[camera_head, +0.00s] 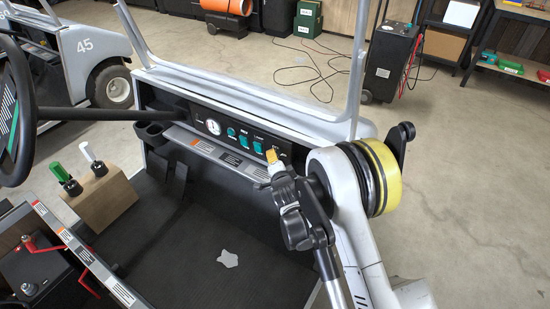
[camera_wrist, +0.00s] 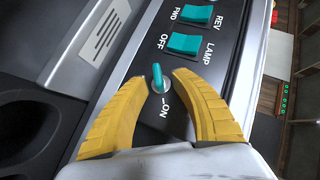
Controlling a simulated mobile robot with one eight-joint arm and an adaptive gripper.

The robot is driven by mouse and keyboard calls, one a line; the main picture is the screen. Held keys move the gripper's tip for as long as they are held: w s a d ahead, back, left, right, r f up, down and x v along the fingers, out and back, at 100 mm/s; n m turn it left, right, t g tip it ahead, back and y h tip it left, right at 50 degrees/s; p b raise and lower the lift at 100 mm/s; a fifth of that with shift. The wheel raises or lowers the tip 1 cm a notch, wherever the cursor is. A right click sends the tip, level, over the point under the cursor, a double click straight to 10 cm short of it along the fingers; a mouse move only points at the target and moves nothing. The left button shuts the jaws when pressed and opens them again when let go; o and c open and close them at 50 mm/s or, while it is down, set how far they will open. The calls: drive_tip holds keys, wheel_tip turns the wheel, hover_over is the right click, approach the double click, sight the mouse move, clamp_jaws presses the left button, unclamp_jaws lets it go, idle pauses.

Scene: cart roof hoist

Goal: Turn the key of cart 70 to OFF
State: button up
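The teal key (camera_wrist: 159,80) sits in a round switch on the black dash panel of the cart. Its grip stands roughly along the line between the OFF and ON labels; I cannot tell which it is set to. My gripper (camera_wrist: 163,82) has its two yellow fingers spread, one on each side of the key, with gaps to both. In the head view my gripper (camera_head: 272,160) is at the right end of the dash panel (camera_head: 232,133), where it hides the key. No number 70 is visible.
A teal rocker switch (camera_wrist: 188,44) labelled LAMP and another marked FWD and REV (camera_wrist: 195,16) are close beyond the fingers. The steering wheel (camera_head: 18,105) is left. A wooden block (camera_head: 103,194) holds a green and a white handle. Another cart, 45 (camera_head: 90,50), stands behind.

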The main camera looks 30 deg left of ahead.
clamp_jaws()
drive_tip(key=shift+h, duration=0.3)
drive_tip(key=shift+a+r+n+g+h+p, duration=0.1)
drive_tip(key=shift+r+n+g+h+p, duration=0.15)
drive_tip(key=shift+n+h+p, duration=0.35)
drive_tip(key=n+g+h, duration=0.1)
drive_tip(key=h, duration=0.1)
drive_tip(key=shift+a+n+h+p, duration=0.15)
drive_tip(key=shift+n+h+p, duration=0.15)
drive_tip(key=shift+n+p, duration=0.1)
drive_tip(key=n+h, duration=0.1)
drive_tip(key=h, duration=0.1)
drive_tip(key=n+h, duration=0.1)
drive_tip(key=h, duration=0.1)
drive_tip(key=shift+w+a+g, duration=0.1)
drive_tip(key=shift+a+g, duration=0.1)
drive_tip(key=shift+g, duration=0.15)
drive_tip(key=shift+n+h, duration=0.3)
drive_tip(key=shift+h, duration=0.1)
